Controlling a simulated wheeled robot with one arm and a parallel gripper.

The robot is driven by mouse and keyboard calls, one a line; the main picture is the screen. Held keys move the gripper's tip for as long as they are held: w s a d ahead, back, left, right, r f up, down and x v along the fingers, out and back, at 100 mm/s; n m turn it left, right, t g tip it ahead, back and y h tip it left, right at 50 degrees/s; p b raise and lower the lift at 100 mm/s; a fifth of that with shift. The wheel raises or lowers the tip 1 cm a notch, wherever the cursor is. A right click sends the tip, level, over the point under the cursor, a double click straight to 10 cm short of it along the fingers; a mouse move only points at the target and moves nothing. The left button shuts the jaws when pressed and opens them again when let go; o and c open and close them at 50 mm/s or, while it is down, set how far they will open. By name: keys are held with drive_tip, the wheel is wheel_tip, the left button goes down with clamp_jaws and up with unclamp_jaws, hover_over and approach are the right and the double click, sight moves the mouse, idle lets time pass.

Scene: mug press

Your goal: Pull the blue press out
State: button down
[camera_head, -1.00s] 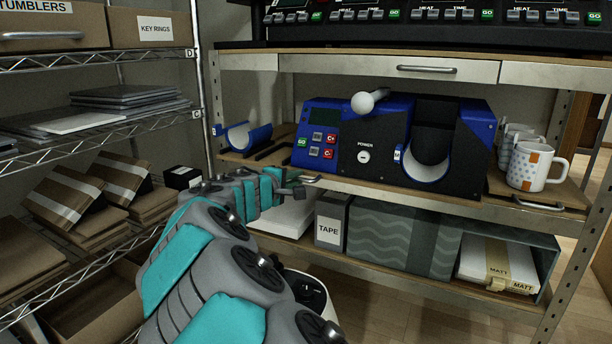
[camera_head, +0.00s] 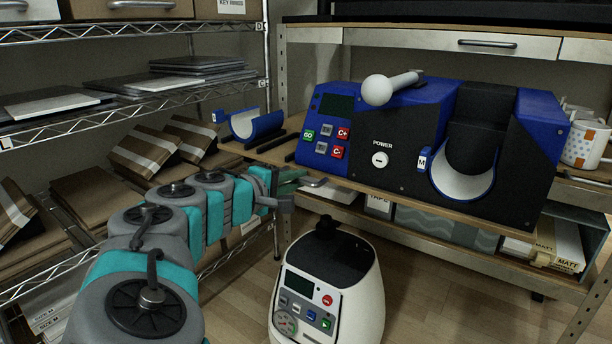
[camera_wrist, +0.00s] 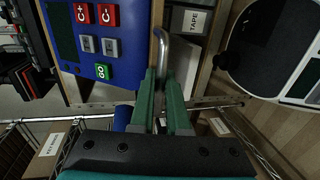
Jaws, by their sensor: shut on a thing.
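The blue press (camera_head: 395,130) with a black front, keypad and white-knobbed lever sits on a wooden pull-out board (camera_head: 425,208). The board now stands out in front of the shelf, at an angle in the head view. My gripper (camera_head: 292,182) is at the board's front left, below the keypad. In the wrist view, my two green fingers (camera_wrist: 160,88) are shut on a metal bar handle (camera_wrist: 161,45). The press keypad (camera_wrist: 85,40) shows beside the handle there.
A white rounded appliance (camera_head: 330,290) stands in front of the board. A blue cradle (camera_head: 250,127) lies on the board's left. Mugs (camera_head: 582,143) stand behind the press at right. A wire rack (camera_head: 130,115) with boxes stands left. Wood floor shows between.

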drive_tip(key=shift+s+a+f, duration=0.1)
drive_tip(key=shift+s+a, duration=0.35)
drive_tip(key=shift+s, duration=0.2)
drive_tip(key=shift+s+a, duration=0.45)
drive_tip(key=shift+s, duration=0.2)
drive_tip(key=c, duration=0.9)
unclamp_jaws()
drive_tip(key=shift+w, duration=0.1)
